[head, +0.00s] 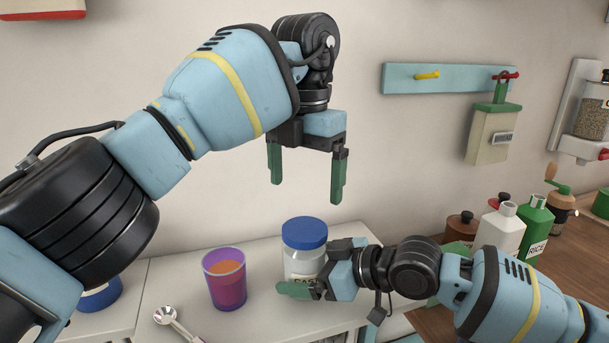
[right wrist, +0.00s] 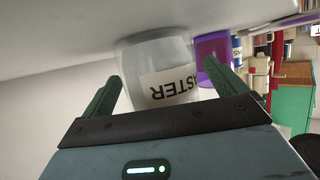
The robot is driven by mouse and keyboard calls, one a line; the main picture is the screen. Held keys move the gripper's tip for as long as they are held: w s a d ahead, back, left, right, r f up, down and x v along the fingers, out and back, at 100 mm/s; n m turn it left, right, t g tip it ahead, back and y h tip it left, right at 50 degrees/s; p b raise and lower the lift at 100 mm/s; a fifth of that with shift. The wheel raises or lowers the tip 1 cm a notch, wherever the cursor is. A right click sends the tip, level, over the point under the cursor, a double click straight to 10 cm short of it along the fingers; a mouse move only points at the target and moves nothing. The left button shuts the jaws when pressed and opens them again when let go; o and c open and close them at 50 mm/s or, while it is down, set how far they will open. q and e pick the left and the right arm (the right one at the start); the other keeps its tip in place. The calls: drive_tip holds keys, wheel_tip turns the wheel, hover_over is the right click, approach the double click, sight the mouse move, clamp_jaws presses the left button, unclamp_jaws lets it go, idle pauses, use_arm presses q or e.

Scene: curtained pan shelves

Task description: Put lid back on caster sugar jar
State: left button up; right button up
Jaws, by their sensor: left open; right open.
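The caster sugar jar (head: 301,264) is clear with a pale label and stands upright on the white counter. Its blue lid (head: 304,233) sits on top and looks level; I cannot tell whether it is tight. In the right wrist view the jar (right wrist: 158,60) shows its "CASTER" label upside down. My right gripper (head: 300,290) is low at the jar, open, with its fingers on either side of the body; contact cannot be told. The right gripper also shows in its wrist view (right wrist: 162,75). My left gripper (head: 307,190) is open and empty, pointing down above the lid.
A purple cup (head: 226,284) with orange contents stands left of the jar, with metal spoons (head: 175,320) in front. Another blue-lidded container (head: 100,295) is at the far left. Bottles (head: 502,228) and a grinder (head: 561,205) crowd the wooden counter at right. A rail (head: 448,79) hangs behind.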

use_arm(q)
drive_tip(key=shift+w+f, duration=0.15)
drive_tip(key=shift+f, duration=0.55)
use_arm(e)
drive_tip(key=v, duration=0.7)
drive_tip(key=shift+s+d+r, duration=0.15)
drive_tip(key=shift+d, duration=0.15)
